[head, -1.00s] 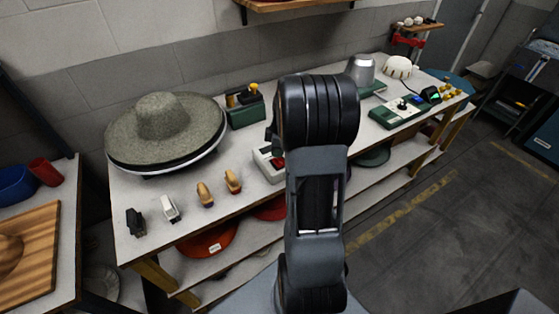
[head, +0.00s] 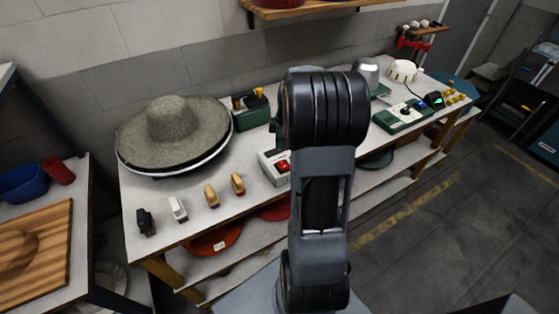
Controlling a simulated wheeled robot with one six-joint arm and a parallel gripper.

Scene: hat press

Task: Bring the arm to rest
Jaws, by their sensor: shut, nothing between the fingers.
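My arm (head: 321,160) stands folded upright in the middle of the head view, in front of the work table. Its black joint is at the top and its grey link runs down to a lower black joint. My gripper does not show; the arm's own links hide whatever is behind them. I see nothing held.
The long table (head: 190,245) carries a grey felt hat (head: 174,130) on a press, a box with a red button (head: 282,168), several small tools and a green control box (head: 402,116). A wooden board (head: 35,250) lies at left. Floor (head: 440,240) at right is clear.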

